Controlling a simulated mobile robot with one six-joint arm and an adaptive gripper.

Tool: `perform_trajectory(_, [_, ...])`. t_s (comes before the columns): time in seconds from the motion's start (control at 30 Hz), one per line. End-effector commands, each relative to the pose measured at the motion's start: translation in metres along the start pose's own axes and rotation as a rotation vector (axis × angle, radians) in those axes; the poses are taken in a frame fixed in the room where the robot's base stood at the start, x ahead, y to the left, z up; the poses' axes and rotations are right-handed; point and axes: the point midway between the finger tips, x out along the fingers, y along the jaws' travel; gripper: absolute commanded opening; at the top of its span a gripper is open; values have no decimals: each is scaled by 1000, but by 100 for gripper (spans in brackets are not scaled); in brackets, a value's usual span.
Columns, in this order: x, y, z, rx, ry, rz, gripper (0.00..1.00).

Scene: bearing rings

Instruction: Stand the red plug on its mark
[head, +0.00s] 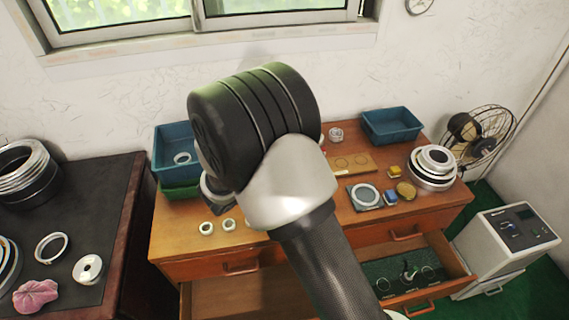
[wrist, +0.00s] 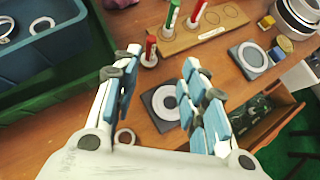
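In the wrist view, a short red piece (wrist: 151,46) with a pale base stands on the wooden table, left of a light wooden board (wrist: 205,33). A taller red piece (wrist: 197,12) and a green piece (wrist: 172,14) stand at the board's left part. I cannot tell for certain which red piece is the plug. Round outlined marks (wrist: 232,11) show bare on the board, which also appears in the head view (head: 350,163). My gripper (wrist: 160,58) is open and empty, its fingers spread above the table. The short red piece shows between the fingertips. In the head view my arm hides the gripper.
A dark plate with a pale ring (wrist: 158,98) lies below the fingers. Another ring plate (head: 364,196), blue bins (head: 392,125), stacked rings (head: 433,168) and small blocks (head: 390,196) share the table. A drawer (head: 408,272) stands open at the front right.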

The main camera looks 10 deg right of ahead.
Motion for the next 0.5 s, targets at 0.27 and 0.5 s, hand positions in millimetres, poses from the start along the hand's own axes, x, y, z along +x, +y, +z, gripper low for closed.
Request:
perform_trajectory(0.27, [30,12,-16,-82,-1,29,40])
perform_trajectory(0.5, [83,13,-17,-79,-1,28,40])
